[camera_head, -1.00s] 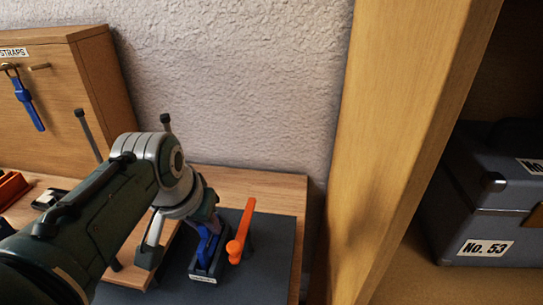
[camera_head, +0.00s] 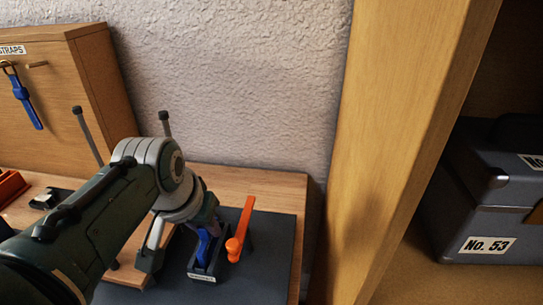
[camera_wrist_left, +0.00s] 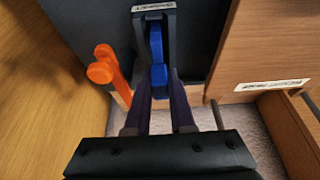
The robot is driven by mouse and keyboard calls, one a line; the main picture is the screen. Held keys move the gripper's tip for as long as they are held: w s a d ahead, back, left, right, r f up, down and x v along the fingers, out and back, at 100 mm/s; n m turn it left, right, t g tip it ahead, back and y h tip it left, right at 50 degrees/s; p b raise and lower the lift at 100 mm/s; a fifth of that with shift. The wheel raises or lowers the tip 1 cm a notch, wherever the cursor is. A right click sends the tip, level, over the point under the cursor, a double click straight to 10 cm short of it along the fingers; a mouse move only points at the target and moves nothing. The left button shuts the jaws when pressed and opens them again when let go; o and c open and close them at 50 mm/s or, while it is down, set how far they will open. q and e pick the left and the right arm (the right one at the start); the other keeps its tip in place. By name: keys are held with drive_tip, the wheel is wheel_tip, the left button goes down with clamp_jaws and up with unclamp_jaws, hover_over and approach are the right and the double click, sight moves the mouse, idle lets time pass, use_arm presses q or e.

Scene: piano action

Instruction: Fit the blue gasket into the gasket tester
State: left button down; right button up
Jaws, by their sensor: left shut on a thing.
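The blue gasket (camera_wrist_left: 158,75) is between the fingers of my left gripper (camera_wrist_left: 160,78) in the left wrist view, and the jaws are shut on it. In the head view the gasket (camera_head: 203,245) shows below the wrist, at the dark grey gasket tester (camera_head: 204,270). The gasket reaches between the tester's side walls (camera_wrist_left: 138,32). I cannot tell how deep it sits, as my gripper hides part of it. An orange lever (camera_head: 240,232) stands beside the tester, tilted upward. My right gripper is out of view.
The tester stands on a dark mat (camera_head: 268,260) on a wooden bench. A wooden straps board (camera_head: 70,95) with a blue strap stands at the back left. A tall wooden panel (camera_head: 400,150) bounds the right side, with a grey case (camera_head: 485,190) beyond it.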

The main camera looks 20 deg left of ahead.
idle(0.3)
use_arm(q)
drive_tip(key=shift+c, duration=2.2)
unclamp_jaws()
drive_tip(key=shift+r, duration=0.1)
wheel_tip(320, 180, up, 8)
drive_tip(key=p, duration=0.8)
drive_tip(key=shift+f, duration=0.25)
